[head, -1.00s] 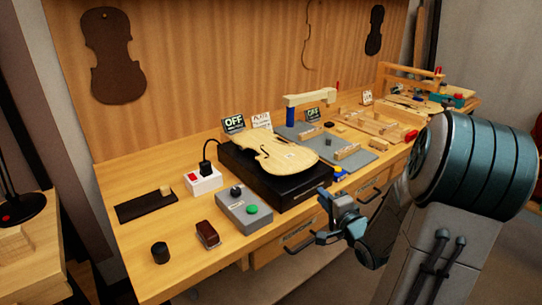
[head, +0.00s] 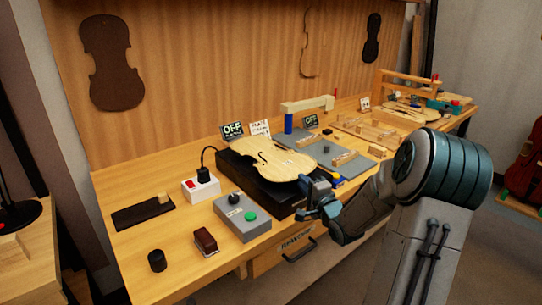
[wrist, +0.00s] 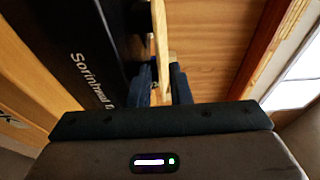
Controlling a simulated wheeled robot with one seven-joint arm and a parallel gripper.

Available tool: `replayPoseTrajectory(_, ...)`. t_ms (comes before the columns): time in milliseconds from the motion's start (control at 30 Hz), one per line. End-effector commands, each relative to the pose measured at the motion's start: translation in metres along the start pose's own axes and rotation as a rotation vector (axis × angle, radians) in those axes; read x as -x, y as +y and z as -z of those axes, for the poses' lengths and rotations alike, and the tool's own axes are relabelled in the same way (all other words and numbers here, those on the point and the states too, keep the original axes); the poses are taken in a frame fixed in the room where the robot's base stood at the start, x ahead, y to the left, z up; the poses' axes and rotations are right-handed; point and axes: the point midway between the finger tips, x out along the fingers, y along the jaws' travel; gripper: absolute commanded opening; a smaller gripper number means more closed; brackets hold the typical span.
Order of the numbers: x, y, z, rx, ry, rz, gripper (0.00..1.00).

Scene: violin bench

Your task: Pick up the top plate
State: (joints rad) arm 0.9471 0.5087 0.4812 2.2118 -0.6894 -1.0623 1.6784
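The violin-shaped top plate (head: 262,160), pale wood with dark f-holes, lies flat on a black box (head: 238,176) in the head view. My gripper (head: 308,185) is at the plate's near right end. In the wrist view, the plate's edge (wrist: 160,35) shows as a thin pale strip running down between the two dark blue fingers of my gripper (wrist: 162,83). A small gap seems to show beside the strip, so the fingers look open around it. Part of the plate's end is hidden behind the gripper in the head view.
A grey control box (head: 243,218) with a green button stands left of the black box. A white socket unit (head: 201,187) is behind it. A grey mat (head: 345,161) with small wooden parts lies to the right. A drawer handle (head: 300,252) juts out below the bench edge.

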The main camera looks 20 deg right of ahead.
Motion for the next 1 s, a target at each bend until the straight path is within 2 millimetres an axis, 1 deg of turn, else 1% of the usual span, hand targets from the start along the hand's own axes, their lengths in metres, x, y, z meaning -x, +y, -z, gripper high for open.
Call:
replayPoseTrajectory(33,-0.008,-0.001,-0.001,-0.001,-0.002,0.001,0.18)
replayPoseTrajectory(100,-0.017,0.0,-0.001,-0.001,-0.001,0.001,0.18)
replayPoseTrajectory(233,-0.025,0.0,0.0,0.0,0.0,0.0,0.18)
replayPoseTrajectory(433,-0.025,0.0,0.0,0.0,0.0,0.0,0.18)
replayPoseTrajectory(500,-0.025,0.0,0.0,0.0,0.0,0.0,0.0)
replayPoseTrajectory(833,-0.024,-0.001,0.0,0.001,0.001,0.0,0.0)
replayPoseTrajectory(1000,-0.024,-0.007,0.0,0.002,0.001,0.001,0.0)
